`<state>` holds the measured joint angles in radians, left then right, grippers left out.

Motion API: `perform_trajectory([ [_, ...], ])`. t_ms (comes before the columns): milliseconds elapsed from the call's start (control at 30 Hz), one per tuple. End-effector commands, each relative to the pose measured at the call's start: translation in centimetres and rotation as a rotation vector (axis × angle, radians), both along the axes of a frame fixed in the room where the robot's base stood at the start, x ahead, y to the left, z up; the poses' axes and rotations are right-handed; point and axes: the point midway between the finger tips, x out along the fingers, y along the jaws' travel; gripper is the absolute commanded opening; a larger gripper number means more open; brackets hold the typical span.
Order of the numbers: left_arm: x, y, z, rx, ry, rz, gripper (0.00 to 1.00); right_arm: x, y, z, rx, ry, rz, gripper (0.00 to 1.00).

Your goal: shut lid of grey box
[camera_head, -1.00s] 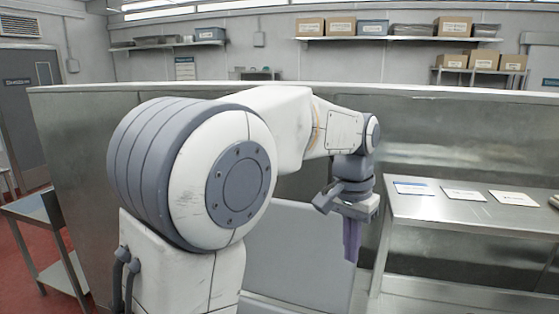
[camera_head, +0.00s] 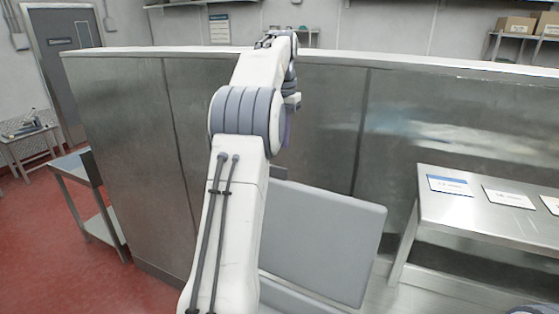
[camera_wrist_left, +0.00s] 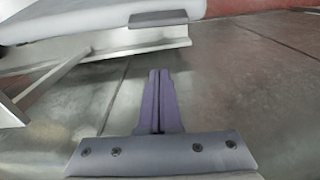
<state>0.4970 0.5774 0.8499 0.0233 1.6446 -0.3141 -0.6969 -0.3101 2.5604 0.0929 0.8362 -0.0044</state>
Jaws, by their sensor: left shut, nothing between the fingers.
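The grey box's lid (camera_head: 325,240) is a flat grey panel standing raised and leaning, right of my left arm in the head view. Only a strip of the grey box (camera_head: 285,298) shows below it at the bottom edge; my arm hides part of both. My left gripper (camera_head: 286,130) is beyond and above the lid's upper left corner, mostly hidden behind my own arm, with a bit of purple finger showing. In the left wrist view, its purple fingers (camera_wrist_left: 160,75) are together with nothing between them. My right gripper is not in view.
A tall metal partition (camera_head: 320,110) runs behind the lid. A steel table (camera_head: 490,225) with several cards stands at the right. A low steel cart (camera_head: 75,170) stands at the left. A pale slab (camera_wrist_left: 80,15) crosses the wrist view's top; I cannot tell what it is.

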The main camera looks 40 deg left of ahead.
Motion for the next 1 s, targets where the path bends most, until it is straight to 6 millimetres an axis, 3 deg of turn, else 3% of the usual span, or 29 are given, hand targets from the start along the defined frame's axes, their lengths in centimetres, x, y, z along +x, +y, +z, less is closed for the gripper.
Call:
perform_trajectory([
  [233, 0.3, -0.1, -5.4, -0.002, 0.004, -0.002, 0.00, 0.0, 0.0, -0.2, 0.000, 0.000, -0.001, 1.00],
  [300, -0.7, -0.2, -4.5, 0.002, -0.003, -0.001, 0.00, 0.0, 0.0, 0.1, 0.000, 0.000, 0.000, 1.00],
  [533, -2.8, -0.7, -4.0, 0.000, -0.001, -0.001, 0.00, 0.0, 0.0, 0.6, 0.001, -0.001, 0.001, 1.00],
  [1000, -3.4, -0.8, -4.0, 0.001, -0.002, -0.002, 0.00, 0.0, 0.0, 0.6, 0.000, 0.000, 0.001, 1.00],
])
